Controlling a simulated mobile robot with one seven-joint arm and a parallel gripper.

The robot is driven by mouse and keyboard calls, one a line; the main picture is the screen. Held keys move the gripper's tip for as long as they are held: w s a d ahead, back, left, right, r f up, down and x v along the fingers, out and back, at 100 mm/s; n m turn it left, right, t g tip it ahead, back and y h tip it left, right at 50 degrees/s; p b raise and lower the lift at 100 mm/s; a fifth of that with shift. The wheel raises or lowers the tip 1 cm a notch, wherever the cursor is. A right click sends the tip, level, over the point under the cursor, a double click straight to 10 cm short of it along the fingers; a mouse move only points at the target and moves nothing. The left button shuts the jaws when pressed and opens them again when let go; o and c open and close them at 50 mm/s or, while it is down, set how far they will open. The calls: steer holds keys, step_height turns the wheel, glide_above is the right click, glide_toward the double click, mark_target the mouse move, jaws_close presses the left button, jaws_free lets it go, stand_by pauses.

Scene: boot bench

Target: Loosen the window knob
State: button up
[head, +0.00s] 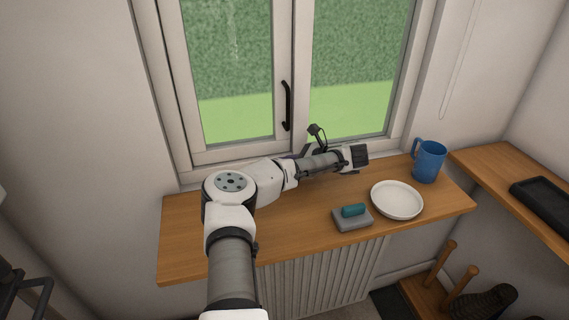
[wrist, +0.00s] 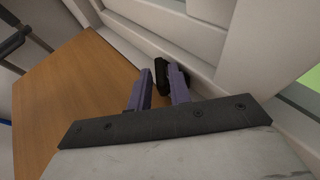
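The window knob (wrist: 160,77) is a small black piece low on the white window frame, seen in the wrist view. My gripper (wrist: 161,72) has two purple fingers, set close together on either side of the knob, and looks shut on it. Part of the knob shows past the right fingertip. In the head view my arm reaches along the foot of the window, and the gripper (head: 290,158) is mostly hidden behind my forearm. The knob is hidden there too. The window (head: 295,70) looks shut, with a black upright handle (head: 287,106) in its middle.
On the wooden sill (head: 190,240) to the right are a grey block with a teal top (head: 352,217), a white plate (head: 397,199) and a blue mug (head: 429,160). The sill's left part is clear. A side shelf (head: 490,160) holds a black tray (head: 545,203).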

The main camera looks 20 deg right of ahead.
steer(key=shift+o, duration=1.1)
